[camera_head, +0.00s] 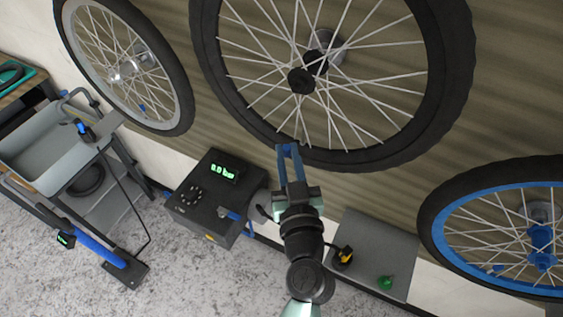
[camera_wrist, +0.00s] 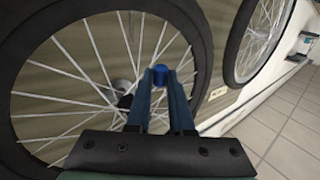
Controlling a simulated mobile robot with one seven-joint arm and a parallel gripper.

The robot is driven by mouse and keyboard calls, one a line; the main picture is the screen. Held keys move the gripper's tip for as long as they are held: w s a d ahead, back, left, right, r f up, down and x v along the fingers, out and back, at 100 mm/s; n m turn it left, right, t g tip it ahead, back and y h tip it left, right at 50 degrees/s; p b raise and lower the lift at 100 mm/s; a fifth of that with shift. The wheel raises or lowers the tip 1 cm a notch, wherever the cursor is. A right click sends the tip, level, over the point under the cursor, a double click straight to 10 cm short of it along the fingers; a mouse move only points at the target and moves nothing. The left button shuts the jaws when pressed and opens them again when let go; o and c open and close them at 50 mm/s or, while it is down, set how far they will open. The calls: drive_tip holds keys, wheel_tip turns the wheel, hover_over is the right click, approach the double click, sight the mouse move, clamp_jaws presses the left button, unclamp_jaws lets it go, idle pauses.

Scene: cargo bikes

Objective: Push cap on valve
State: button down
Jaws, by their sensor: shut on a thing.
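My gripper (camera_head: 289,148) is shut on a small blue cap (camera_wrist: 160,74), which sits between the fingertips in the wrist view. In the head view the fingers overlap the lower rim of the large middle wheel (camera_head: 213,75), and the cap cannot be made out there. In the wrist view the cap appears in front of the spokes of this wheel (camera_wrist: 25,118). I cannot make out the wheel's valve, nor whether the cap touches it.
A black box (camera_head: 214,193) reading 0.0 bar stands below the wheel. A grey platform (camera_head: 375,248) carries a green item (camera_head: 385,283). A blue-rimmed wheel (camera_head: 432,235) is at right, another wheel (camera_head: 180,105) at left. A grey tray cart (camera_head: 45,165) and blue pump (camera_head: 95,247) stand far left.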

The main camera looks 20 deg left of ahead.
drive_tip(key=shift+w+d+b, duration=0.15)
drive_tip(key=shift+w+b, duration=1.25)
drive_tip(key=shift+w, duration=2.8)
drive_tip(key=shift+f+b, duration=0.85)
drive_tip(key=shift+b, duration=0.8)
drive_tip(key=shift+c, duration=2)
unclamp_jaws()
drive_tip(key=shift+s, duration=0.15)
